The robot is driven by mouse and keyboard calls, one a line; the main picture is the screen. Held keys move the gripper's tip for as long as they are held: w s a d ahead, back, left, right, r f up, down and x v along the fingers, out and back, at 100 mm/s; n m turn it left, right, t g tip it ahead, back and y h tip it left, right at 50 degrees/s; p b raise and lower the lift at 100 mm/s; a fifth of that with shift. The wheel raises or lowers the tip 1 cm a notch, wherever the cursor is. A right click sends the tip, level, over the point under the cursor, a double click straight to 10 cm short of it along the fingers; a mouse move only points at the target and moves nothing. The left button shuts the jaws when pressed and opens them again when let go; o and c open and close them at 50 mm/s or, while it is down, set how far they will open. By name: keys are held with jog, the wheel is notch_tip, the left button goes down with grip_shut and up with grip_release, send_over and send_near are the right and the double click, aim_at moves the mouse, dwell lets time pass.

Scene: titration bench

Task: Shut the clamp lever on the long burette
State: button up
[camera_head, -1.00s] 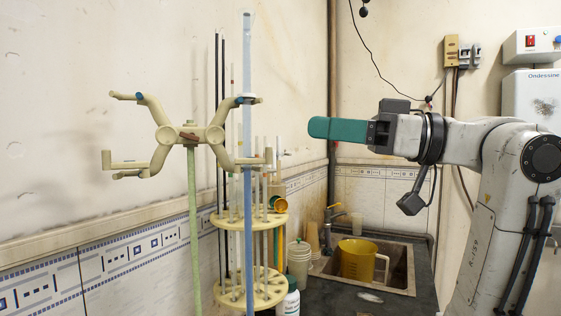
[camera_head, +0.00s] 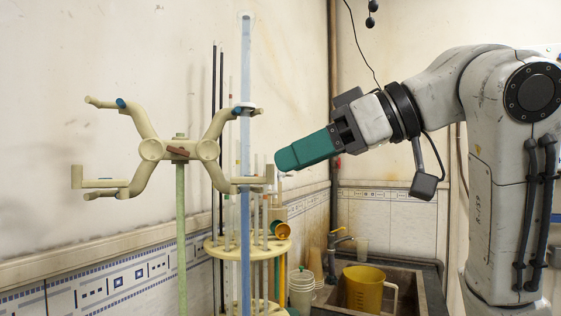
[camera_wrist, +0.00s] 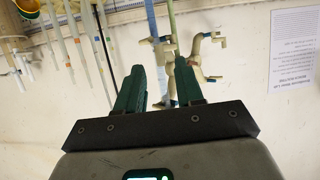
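The long burette (camera_head: 246,140) is a tall blue tube, upright in the right arms of a beige double clamp (camera_head: 208,150) on a pale green rod (camera_head: 181,230). It also shows in the wrist view (camera_wrist: 153,24), near the clamp (camera_wrist: 198,46). A dark-and-blue fitting (camera_head: 244,111) sits at the upper right jaw; I cannot tell whether it is the lever or how far it is shut. My gripper (camera_head: 280,160) points down-left, just right of the lower right clamp arm, apparently apart from it. In the wrist view my gripper's green fingers (camera_wrist: 159,68) are spread, with nothing held between them.
A round beige rack (camera_head: 228,250) with several thin tubes stands behind and below the burette. A yellow jug (camera_head: 364,289) stands in the sink (camera_head: 412,292) at lower right. Stacked pale cups (camera_head: 301,290) stand beside it. The wall (camera_head: 60,150) is behind the clamp.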

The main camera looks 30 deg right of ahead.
jog(key=shift+x, duration=1.7)
jog(key=shift+c, duration=0.5)
grip_shut()
jog(key=shift+r, duration=0.1)
